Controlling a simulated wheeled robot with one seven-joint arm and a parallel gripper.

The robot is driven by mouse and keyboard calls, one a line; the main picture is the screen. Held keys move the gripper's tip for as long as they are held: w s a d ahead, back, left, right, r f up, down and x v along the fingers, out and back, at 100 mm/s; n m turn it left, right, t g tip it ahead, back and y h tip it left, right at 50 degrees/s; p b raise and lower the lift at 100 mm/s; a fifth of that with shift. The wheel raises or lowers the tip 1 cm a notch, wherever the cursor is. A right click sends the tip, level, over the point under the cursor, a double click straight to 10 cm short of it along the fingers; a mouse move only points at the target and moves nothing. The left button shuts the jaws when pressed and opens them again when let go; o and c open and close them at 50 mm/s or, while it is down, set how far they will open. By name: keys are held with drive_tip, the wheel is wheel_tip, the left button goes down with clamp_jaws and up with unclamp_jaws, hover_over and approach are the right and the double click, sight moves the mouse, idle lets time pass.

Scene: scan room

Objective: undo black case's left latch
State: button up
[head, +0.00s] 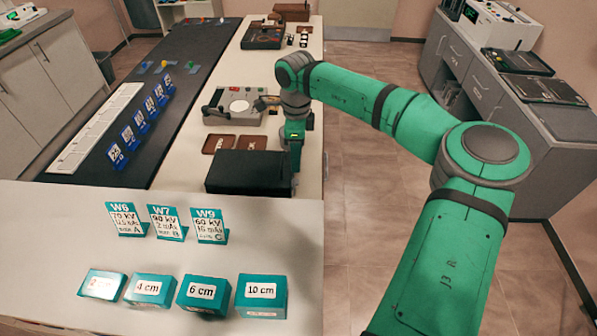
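The black case (248,173) lies shut and flat on the pale counter, near the middle of the head view. Its latches cannot be made out, and the side facing away from the camera is hidden. My green arm reaches in from the right and bends down at the case's right end. My gripper (295,172) points down close beside that end, partly hidden by the case. I cannot tell whether it touches the case, and its fingers are too small and dark to show their opening.
Two brown trays (218,144) and a grey device (236,105) stand just behind the case. In front are upright cards (168,223) and several teal blocks (261,294). A black table with blue cards (128,137) lies left. Floor (365,170) is open at right, before a grey cabinet (480,85).

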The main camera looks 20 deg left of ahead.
sight(297, 181)
wheel_tip(297, 181, down, 8)
drive_tip(key=shift+f, duration=0.2)
idle(0.3)
clamp_jaws()
